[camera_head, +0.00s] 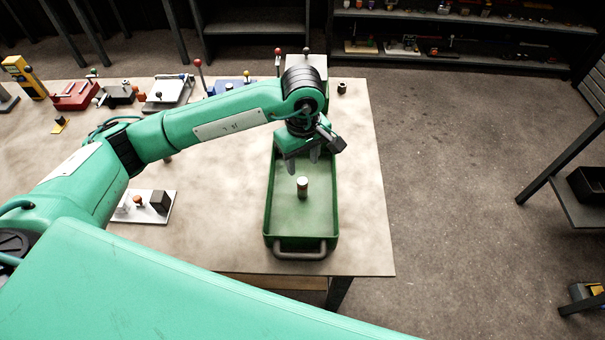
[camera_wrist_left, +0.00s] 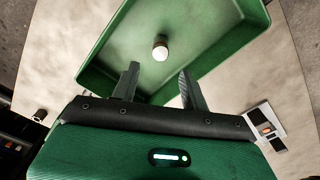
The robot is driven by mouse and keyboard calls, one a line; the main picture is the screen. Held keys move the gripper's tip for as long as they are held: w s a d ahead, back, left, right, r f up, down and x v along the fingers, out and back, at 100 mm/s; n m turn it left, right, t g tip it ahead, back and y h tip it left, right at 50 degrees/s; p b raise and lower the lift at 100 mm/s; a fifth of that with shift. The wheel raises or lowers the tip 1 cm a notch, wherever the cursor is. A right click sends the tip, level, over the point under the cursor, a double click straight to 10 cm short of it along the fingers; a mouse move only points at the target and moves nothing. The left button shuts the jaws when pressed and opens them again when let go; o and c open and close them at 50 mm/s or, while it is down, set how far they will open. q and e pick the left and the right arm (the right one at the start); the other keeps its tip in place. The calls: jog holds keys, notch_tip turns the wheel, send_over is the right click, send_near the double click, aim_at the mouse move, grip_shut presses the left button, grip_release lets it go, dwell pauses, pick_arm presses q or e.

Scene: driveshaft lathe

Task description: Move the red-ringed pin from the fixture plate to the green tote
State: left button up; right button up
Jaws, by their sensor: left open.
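The green tote (camera_head: 270,205) stands on the table's right part, with a grey handle at its near end. A small pin with a pale top and darker body (camera_head: 302,187) stands upright inside it on the floor; I cannot make out a red ring clearly. In the left wrist view the pin (camera_wrist_left: 160,47) shows beyond the fingertips, apart from them. My left gripper (camera_head: 303,163) is open and empty above the tote, a little behind the pin. The white fixture plate (camera_head: 163,216) lies at left, carrying a black block and a small orange-brown piece. My right gripper is out of view.
Along the table's back edge stand a red fixture (camera_head: 75,97), a grey one (camera_head: 168,92) and a blue one partly behind my arm. A small dark cylinder (camera_head: 342,87) stands at the back right. The table's right strip is clear.

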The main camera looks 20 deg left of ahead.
pick_arm(q)
jog(key=shift+r+b, duration=0.4)
jog(key=shift+r, duration=2.25)
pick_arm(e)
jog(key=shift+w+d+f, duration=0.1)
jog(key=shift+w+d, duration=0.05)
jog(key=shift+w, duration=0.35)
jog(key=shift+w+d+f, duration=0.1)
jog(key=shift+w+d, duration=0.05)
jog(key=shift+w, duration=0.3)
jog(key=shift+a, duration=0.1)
